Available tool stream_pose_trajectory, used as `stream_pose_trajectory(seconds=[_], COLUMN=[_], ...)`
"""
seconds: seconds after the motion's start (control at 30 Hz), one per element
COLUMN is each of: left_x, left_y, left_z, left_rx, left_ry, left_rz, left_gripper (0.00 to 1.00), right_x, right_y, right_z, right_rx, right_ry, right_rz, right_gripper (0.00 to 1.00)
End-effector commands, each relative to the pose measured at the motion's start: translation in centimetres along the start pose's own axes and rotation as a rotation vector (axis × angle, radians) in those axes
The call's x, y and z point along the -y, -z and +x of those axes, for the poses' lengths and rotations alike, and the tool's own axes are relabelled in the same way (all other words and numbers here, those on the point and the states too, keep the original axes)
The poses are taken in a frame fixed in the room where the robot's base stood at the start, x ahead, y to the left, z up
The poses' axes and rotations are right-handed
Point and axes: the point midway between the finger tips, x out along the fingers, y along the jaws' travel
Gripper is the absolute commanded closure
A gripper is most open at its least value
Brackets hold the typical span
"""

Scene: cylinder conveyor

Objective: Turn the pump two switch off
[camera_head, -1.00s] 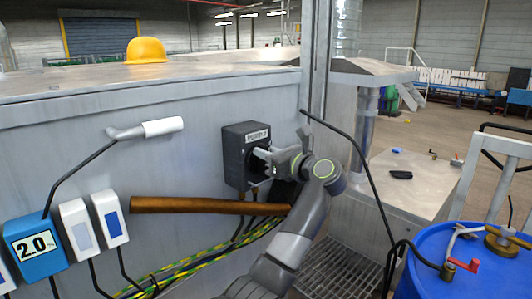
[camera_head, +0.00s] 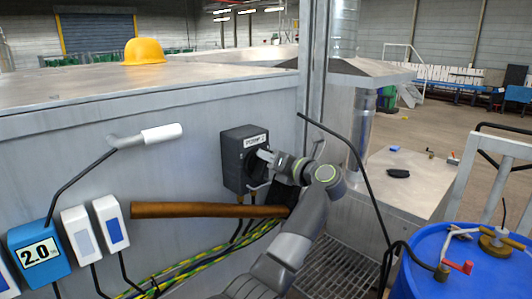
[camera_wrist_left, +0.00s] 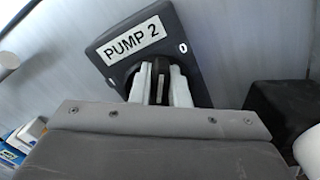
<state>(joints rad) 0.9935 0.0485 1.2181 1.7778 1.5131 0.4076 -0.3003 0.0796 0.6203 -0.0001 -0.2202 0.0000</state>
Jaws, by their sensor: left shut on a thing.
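The pump two switch is a dark box (camera_head: 237,172) on the grey metal wall, with a white label. The wrist view shows the box (camera_wrist_left: 188,45) and its label reading "PUMP 2", tilted in that picture. My left gripper (camera_head: 262,155) is at the front of the box. In the wrist view, its two pale fingers (camera_wrist_left: 160,85) are shut on the dark knob (camera_wrist_left: 158,72), one on each side. A pale mark shows on the knob between them. The fingers hide part of the round dial. My right gripper is not in view.
A brown bar (camera_head: 190,210) runs along the wall below the switch. A white-ended lever (camera_head: 161,134) and a blue meter (camera_head: 38,253) are at left. Yellow-green cables (camera_head: 200,262) hang below. A blue drum (camera_head: 445,275) stands at lower right.

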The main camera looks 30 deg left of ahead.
Motion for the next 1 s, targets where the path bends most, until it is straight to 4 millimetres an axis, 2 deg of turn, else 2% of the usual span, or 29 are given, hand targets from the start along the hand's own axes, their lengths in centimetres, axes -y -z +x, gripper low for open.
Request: stream_pose_trajectory(seconds=[0.7, 1.0], left_x=[1.6, 2.0], left_y=[0.2, 0.7], left_z=[0.0, 0.0], left_rx=[0.002, 0.003], left_ry=[0.0, 0.001], left_rz=[0.675, 0.89], left_gripper=[1.0, 1.0], right_x=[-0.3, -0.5], right_y=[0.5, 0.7], right_z=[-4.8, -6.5], right_rx=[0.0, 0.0], right_ry=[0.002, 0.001], right_rz=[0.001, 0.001], right_gripper=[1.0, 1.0])
